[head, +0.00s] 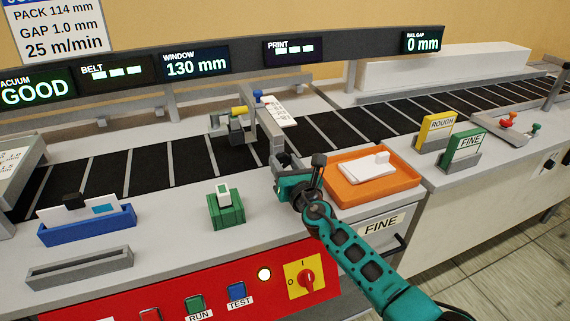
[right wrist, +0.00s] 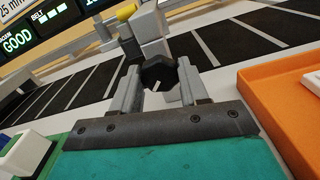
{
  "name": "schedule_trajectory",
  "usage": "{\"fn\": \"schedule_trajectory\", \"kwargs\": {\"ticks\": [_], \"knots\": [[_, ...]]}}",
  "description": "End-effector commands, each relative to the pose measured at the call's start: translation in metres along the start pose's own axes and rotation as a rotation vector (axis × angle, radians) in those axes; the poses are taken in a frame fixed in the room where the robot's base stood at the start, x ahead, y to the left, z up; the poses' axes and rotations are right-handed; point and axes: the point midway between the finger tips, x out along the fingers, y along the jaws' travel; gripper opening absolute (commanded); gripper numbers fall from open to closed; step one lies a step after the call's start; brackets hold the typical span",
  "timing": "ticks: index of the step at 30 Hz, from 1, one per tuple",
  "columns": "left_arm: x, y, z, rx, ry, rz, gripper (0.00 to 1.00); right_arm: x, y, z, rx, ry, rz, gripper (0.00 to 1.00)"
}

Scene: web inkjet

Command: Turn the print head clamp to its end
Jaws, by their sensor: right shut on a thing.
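The print head clamp shows in the right wrist view as a black faceted knob (right wrist: 160,72) at the end of a grey block (right wrist: 151,30). My right gripper (head: 283,161) is at the near edge of the belt, beside the grey print head bracket (head: 268,128). Its two grey fingers stand on either side of the knob and are shut on it. In the head view the knob is mostly hidden by the gripper, so I cannot read its angle. A yellow-tipped part (head: 239,110) stands on the bracket's left over the belt. My left gripper is not in view.
An orange tray (head: 345,194) with a white piece lies just right of the gripper. A green block (head: 227,208) stands to the left. Yellow ROUGH (head: 437,129) and green FINE (head: 466,146) cards stand further right. A red control panel (head: 215,285) is in front.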

Motion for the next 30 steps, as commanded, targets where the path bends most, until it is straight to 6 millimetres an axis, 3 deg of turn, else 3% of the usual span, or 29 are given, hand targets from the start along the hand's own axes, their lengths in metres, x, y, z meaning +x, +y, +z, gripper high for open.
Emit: {"fn": "schedule_trajectory", "kwargs": {"ticks": [3, 13, 30], "knots": [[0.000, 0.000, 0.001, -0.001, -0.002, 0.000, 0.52, 0.000, 0.000, 0.000, 0.000, 0.000, -0.001, 0.14], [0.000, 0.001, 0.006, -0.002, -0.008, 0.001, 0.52, 0.000, -0.001, -0.001, 0.055, 0.000, -0.001, 0.14], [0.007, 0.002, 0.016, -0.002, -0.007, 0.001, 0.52, 0.000, -0.001, -0.001, 0.449, -0.001, 0.000, 0.14]]}}
